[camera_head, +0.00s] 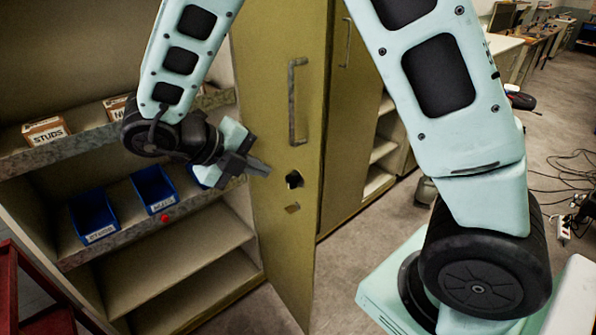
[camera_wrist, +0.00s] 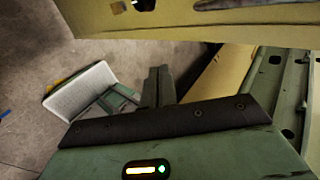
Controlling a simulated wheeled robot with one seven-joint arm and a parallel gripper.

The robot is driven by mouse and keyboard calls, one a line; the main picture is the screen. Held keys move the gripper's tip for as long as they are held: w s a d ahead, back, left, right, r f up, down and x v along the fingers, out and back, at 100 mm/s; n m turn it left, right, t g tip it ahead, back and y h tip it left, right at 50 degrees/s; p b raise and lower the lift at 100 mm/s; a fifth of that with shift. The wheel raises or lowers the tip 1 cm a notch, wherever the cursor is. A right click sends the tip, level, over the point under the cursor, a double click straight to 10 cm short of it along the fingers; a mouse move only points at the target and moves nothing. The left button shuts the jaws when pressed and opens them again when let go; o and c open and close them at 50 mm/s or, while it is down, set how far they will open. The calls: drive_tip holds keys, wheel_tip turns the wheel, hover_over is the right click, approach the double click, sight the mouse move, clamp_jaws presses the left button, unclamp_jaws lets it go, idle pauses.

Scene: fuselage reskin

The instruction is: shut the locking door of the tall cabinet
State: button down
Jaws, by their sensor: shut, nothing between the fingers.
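The tall cabinet (camera_head: 205,240) stands open at the left in the head view. Its yellow locking door (camera_head: 262,80) is swung out to the right of the shelves, with a long metal handle (camera_head: 292,100) and a dark lock hole (camera_head: 294,180) below it. My gripper (camera_head: 264,170) is shut and empty, between the shelves and the handle, in front of the door panel. I cannot tell whether it touches the door. In the wrist view the shut fingers (camera_wrist: 159,85) point past the door (camera_wrist: 180,22), which crosses the top.
Blue bins (camera_head: 93,216) and (camera_head: 154,188) and small labelled boxes (camera_head: 45,131) sit on the shelves. A red frame (camera_head: 30,295) stands at lower left. A second yellow cabinet (camera_head: 350,120) is behind the door. Cables (camera_head: 570,175) lie on the floor at right.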

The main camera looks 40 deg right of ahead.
drive_tip(key=p, duration=0.3)
approach(316, 179)
wheel_tip(316, 179, down, 4)
drive_tip(key=d+p, duration=0.1)
drive_tip(key=d, duration=0.2)
drive_tip(key=shift+s+d, duration=0.1)
drive_tip(key=shift+d, duration=0.1)
drive_tip(key=shift+d+f, duration=0.15)
drive_tip(key=shift+d, duration=0.3)
drive_tip(key=shift+d, duration=0.1)
